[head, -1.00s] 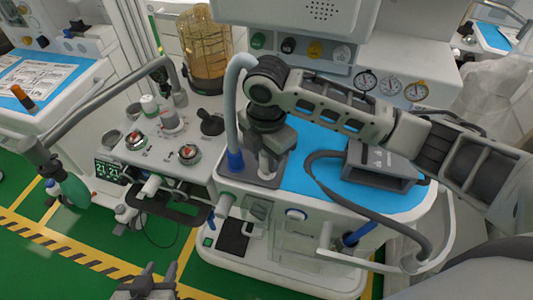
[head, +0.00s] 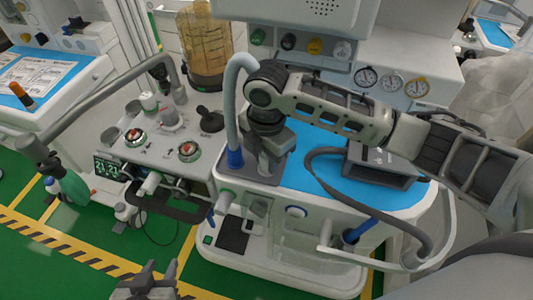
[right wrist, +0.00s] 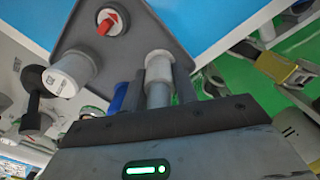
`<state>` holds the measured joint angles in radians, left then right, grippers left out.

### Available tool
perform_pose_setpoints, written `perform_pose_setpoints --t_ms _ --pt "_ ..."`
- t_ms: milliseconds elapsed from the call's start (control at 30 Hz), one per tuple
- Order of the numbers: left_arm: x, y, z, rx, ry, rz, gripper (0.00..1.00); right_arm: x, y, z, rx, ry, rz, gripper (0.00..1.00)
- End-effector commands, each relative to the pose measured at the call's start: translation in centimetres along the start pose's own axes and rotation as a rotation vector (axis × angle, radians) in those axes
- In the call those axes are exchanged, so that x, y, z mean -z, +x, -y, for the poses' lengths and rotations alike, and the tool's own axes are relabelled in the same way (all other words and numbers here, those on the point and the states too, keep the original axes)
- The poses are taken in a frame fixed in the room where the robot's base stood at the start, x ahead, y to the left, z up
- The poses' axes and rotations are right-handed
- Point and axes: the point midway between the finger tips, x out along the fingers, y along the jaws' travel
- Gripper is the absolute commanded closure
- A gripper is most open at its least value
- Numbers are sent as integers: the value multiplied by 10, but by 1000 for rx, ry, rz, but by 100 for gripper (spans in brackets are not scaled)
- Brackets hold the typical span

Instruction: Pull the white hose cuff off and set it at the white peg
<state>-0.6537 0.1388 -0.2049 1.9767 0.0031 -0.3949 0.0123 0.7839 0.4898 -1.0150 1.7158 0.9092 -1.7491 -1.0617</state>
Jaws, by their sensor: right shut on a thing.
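My right gripper (head: 267,163) reaches down over the grey mounting plate (head: 243,174) on the cart. It is shut on a white cylinder, which I take for the white hose cuff (right wrist: 159,66), between its fingers in the right wrist view. The cuff looks upright and still at the plate. A grey hose (head: 232,100) arcs from behind the gripper to a blue cuff (head: 235,158) standing on the plate. A white, labelled post (right wrist: 70,75) stands beside the gripper; it may be the white peg. My left gripper (head: 160,270) is open and empty at the bottom edge.
A red knob (right wrist: 108,22) sits on the plate. A grey box (head: 382,165) with a dark hose stands on the blue top (head: 310,172). Knobs and a bent grey rail (head: 100,97) are at left. The blue surface beside the plate has free room.

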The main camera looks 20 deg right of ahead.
Motion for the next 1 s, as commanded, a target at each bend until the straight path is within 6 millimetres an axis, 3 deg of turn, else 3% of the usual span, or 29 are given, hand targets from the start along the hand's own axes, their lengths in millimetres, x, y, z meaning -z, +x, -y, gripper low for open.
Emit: perform_pose_setpoints --t_ms 133,167,233,267,667,767,1000 --pt "-1 1 0 0 0 0 64 0 4 0 1 0 0 100" --pt "-1 1 0 0 0 0 64 0 4 0 1 0 0 68" --pt "0 1 0 0 0 0 64 0 4 0 1 -1 0 49" --pt "0 1 0 0 0 -1 64 0 4 0 1 -1 0 46" --pt "-2 2 1 3 2 -3 64 0 4 0 1 0 0 46" --pt "-14 5 4 11 0 20 64 0 -14 -1 -4 -1 0 46" --pt "-10 5 4 11 0 9 64 0 -72 -1 -6 -1 1 46"
